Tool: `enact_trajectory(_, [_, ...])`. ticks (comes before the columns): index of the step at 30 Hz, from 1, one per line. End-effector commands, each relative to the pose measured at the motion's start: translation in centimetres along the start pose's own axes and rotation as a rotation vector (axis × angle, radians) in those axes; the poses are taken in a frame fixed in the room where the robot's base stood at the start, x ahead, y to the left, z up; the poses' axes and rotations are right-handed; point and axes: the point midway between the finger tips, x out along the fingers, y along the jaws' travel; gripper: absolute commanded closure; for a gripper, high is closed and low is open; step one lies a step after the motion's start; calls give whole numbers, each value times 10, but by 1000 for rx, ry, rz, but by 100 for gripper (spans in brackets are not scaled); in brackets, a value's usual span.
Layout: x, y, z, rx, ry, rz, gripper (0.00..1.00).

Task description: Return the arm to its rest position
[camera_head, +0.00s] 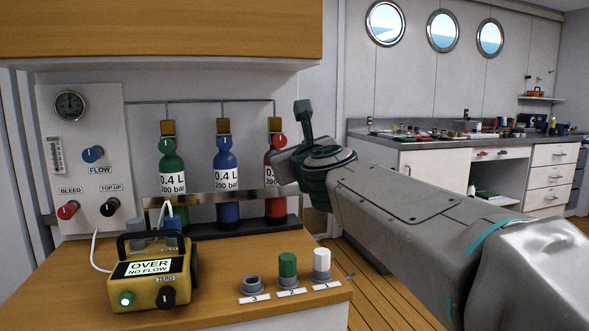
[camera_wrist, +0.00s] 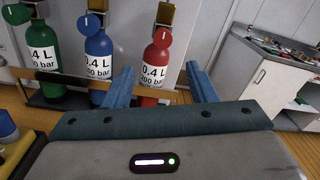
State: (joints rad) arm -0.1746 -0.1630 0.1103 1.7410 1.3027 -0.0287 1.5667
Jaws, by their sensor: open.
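My arm (camera_head: 410,220) reaches in from the right in the head view, its wrist bent in front of the red bottle (camera_head: 275,206). My gripper (camera_wrist: 160,84) shows in the wrist view with two blue fingers spread apart and nothing between them. The red bottle also shows in the wrist view (camera_wrist: 158,54), beyond the gap between the fingers and apart from them. In the head view my wrist hides part of the red bottle, and the fingers are hard to make out there.
Green (camera_head: 172,208) and blue (camera_head: 227,207) bottles stand in the rack left of the red one. A yellow device (camera_head: 150,270) reading "OVER NO FLOW" sits on the wooden bench (camera_head: 215,310). Green (camera_head: 288,264) and white (camera_head: 321,262) pieces stand near its right edge. A cluttered counter (camera_head: 470,152) is behind.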

Motion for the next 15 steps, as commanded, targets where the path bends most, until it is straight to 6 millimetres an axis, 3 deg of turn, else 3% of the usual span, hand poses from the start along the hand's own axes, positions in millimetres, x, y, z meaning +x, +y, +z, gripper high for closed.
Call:
enact_trajectory(6, [-16,-6,19,-337,58,97,48])
enact_trajectory(15, [-57,-6,11,-926,157,347,48])
